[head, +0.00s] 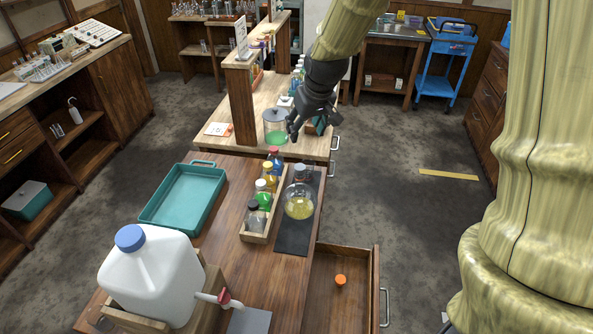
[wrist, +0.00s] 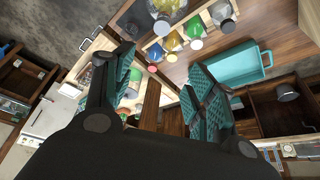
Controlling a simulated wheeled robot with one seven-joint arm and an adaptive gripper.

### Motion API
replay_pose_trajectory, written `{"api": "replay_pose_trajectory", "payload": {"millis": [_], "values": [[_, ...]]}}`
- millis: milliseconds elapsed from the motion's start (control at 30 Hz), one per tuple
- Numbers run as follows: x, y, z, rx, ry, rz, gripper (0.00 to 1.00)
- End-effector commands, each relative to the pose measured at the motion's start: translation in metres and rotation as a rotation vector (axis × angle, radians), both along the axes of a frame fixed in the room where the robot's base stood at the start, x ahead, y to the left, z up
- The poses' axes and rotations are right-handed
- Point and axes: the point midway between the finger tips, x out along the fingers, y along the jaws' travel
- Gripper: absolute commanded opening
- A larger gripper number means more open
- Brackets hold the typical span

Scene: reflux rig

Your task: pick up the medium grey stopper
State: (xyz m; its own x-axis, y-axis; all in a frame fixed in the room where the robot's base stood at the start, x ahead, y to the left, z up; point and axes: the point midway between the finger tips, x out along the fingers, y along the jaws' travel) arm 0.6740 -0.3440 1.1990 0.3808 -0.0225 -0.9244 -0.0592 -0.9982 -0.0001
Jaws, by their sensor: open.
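A grey stopper (head: 300,171) sits in the neck of a round flask (head: 299,203) of yellow liquid, which stands upright on a dark mat. I cannot tell its size grade, and no other loose grey stopper is clear. In the wrist view a stopper (wrist: 161,28) shows at the flask (wrist: 166,8), near the top edge. My gripper (head: 312,125) is open and empty, above and beyond the flask, apart from it. Its teal-padded fingers (wrist: 160,62) are spread wide in the wrist view.
Several capped bottles stand in a wooden rack (head: 243,237) left of the flask. A teal tray (head: 150,216) and a white jug (head: 150,275) are further left. An open drawer (head: 330,310) holds an orange piece (head: 340,280). A lidded green jar (head: 275,120) stands near my gripper.

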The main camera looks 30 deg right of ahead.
Motion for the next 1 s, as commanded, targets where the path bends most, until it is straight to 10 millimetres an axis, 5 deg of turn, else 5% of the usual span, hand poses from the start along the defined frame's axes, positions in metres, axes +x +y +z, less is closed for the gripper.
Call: {"api": "replay_pose_trajectory", "payload": {"millis": [600, 1000], "values": [[0.001, 0.001, -0.077, 0.0, 0.001, 0.001, 0.57], [0.006, 0.001, -0.098, -0.001, 0.002, 0.002, 0.57]]}}
